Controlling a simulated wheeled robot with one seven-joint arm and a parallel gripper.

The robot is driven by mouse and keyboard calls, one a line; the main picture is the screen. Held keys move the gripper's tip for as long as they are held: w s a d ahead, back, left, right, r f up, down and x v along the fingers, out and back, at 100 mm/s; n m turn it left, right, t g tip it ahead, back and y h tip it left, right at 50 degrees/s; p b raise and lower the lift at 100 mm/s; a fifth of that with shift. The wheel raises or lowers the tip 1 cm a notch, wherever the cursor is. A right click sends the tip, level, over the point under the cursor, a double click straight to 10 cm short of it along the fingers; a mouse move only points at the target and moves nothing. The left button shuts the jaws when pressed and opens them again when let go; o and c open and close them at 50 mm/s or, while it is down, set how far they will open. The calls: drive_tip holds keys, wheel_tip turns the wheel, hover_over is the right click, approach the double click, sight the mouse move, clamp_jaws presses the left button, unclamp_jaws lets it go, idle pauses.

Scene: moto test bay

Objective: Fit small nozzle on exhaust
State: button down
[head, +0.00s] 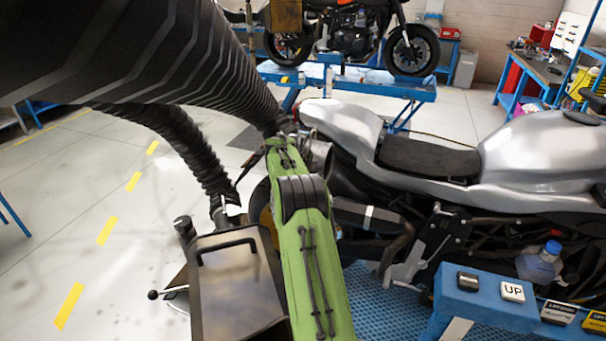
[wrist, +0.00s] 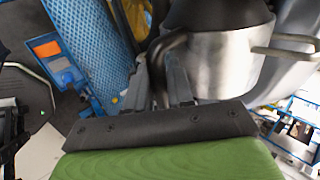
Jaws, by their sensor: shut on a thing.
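In the wrist view a silver, pot-like nozzle (wrist: 218,62) hangs from a dark hose end (wrist: 215,10). It has a dark curved handle (wrist: 168,42) on its left side and a pale metal handle on its right. My gripper (wrist: 166,72) is shut on the dark handle. In the head view the silver nozzle (head: 320,156) shows just right of the end of my green arm, by the silver motorcycle's tail. My gripper is hidden behind the arm there. The dark exhaust (head: 362,214) with a silver band lies below the tail; its open end is hidden.
A large striped hose (head: 205,60) crosses the upper left. A second black hose (head: 185,140) hangs left of my arm. The silver motorcycle (head: 425,160) fills the right.

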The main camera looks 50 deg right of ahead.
wheel_tip(320, 180, down, 21)
drive_tip(key=b, duration=1.2)
drive_tip(key=s+d+f, duration=0.1)
drive_tip(key=s+d, duration=0.3)
drive_tip(key=s, duration=0.5)
drive_tip(key=shift+f, duration=0.4)
idle(0.5)
drive_tip(key=c, duration=0.9)
unclamp_jaws()
drive_tip(key=shift+w+a+r, duration=0.1)
drive_tip(key=shift+w, duration=0.05)
drive_tip(key=v, duration=1.6)
